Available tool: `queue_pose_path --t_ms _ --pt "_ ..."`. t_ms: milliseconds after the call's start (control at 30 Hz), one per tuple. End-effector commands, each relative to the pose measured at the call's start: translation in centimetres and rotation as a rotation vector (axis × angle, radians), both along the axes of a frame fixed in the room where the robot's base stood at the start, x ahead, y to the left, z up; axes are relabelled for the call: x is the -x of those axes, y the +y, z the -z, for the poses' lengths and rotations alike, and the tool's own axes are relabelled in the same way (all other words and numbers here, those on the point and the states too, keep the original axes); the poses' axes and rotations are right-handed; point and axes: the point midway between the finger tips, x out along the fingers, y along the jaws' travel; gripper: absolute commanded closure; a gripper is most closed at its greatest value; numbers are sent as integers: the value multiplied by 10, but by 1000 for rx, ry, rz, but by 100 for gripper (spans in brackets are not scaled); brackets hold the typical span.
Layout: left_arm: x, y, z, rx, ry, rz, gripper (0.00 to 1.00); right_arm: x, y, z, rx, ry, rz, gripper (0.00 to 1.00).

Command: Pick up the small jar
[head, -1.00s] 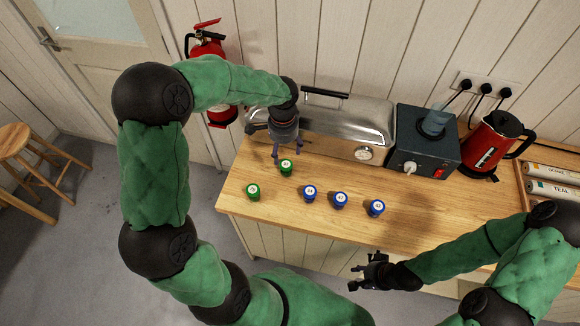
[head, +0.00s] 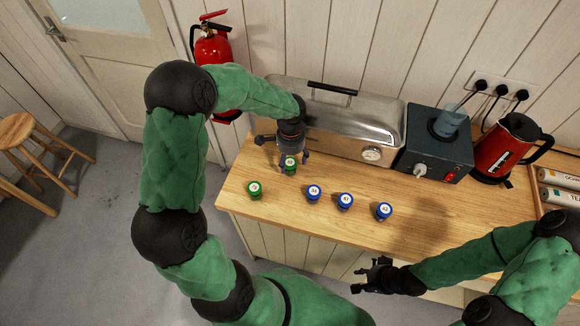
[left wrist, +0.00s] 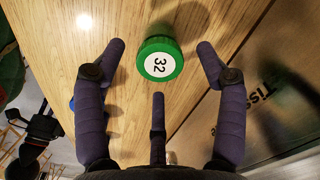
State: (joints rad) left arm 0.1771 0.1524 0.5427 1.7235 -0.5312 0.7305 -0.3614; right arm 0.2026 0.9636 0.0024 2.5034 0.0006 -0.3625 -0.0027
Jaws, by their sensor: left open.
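Several small jars stand on the wooden counter (head: 440,222). A green jar (head: 290,166) stands farther back, close to the steel box; its white label reads 32 in the left wrist view (left wrist: 160,58). A second green jar (head: 254,190) is nearer the front left. Three blue jars (head: 314,193), (head: 345,201), (head: 383,211) stand in a row to the right. My left gripper (head: 291,158) is right over the back green jar. In the left wrist view its fingers (left wrist: 158,75) are spread, with the jar ahead between them, not gripped. My right gripper (head: 368,275) hangs off the counter's front, empty-looking.
A long steel box (head: 345,120) with a handle and gauge stands along the wall behind the jars. A dark device (head: 435,145) and a red kettle (head: 507,145) are to its right. A fire extinguisher (head: 212,50) hangs on the wall.

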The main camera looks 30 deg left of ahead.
Motion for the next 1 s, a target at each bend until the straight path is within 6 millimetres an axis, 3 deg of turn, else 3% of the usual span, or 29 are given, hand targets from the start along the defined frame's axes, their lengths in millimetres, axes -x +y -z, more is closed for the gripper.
queue_pose_path --t_ms 233,533,567,767,1000 --pt "1 1 37 1 4 -1 28 0 0 7 0 0 0 60" --pt "0 1 43 1 0 -1 28 0 0 7 0 0 0 60" --pt "0 1 43 1 0 -1 34 0 0 7 0 0 0 60" --pt "0 1 43 1 1 -1 90 0 0 7 0 0 0 60" --pt "0 1 43 1 1 -1 91 0 0 7 0 0 0 60"
